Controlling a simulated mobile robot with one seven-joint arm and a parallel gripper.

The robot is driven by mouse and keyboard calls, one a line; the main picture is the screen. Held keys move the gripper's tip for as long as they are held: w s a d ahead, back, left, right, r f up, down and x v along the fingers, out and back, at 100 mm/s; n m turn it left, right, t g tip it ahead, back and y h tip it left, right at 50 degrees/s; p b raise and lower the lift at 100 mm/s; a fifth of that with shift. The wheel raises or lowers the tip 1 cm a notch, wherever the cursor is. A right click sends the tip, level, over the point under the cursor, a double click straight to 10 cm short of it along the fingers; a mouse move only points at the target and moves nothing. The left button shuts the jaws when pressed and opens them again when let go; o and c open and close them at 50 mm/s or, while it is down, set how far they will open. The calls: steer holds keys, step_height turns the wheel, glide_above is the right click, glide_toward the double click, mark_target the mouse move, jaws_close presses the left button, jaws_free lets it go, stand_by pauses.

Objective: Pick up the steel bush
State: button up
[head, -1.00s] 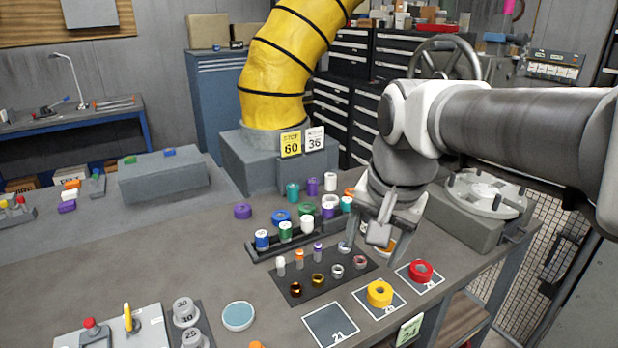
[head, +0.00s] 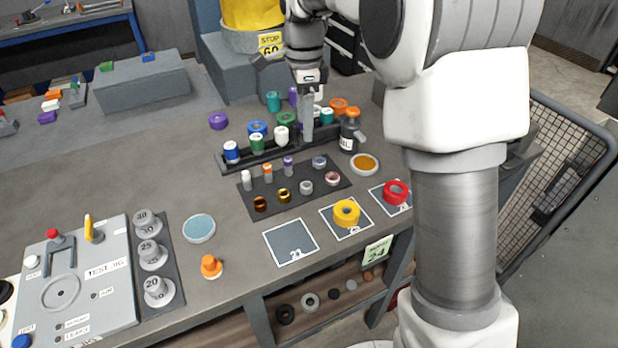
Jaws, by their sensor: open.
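A small silver-grey ring, which looks like the steel bush (head: 306,187), lies on the dark mat (head: 240,193) in the middle of the bench. It sits in the front row, between a brass-coloured ring (head: 284,195) and a pinkish-red-faced ring (head: 332,178). A copper-coloured ring (head: 260,204) is at the row's left end. My gripper (head: 308,136) points down beyond the mat, over or near the right part of the dark rack, apart from the silver ring. It holds nothing that I can see. One finger shows clearly; the other is mostly hidden.
Close behind the rings stand small white, orange and purple pieces and a grey one (head: 319,162). The dark rack (head: 222,165) holds several capped spools. A dark bottle (head: 350,134) stands right of my gripper. Yellow (head: 346,212) and red (head: 396,192) rolls lie in front.

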steer(key=b, duration=0.1)
glide_above(306, 181)
steer(key=f, duration=1.1)
steer(key=shift+s+a+f, duration=0.1)
steer(key=shift+s+f, duration=0.15)
steer(key=shift+f, duration=0.1)
steer(key=shift+s+f+b, duration=0.2)
steer(key=shift+f, duration=1.15)
steer(key=shift+s+f+b, duration=0.15)
steer(key=shift+f+b, duration=0.05)
steer(key=shift+f, duration=1.15)
steer(key=shift+c, duration=0.2)
jaws_close()
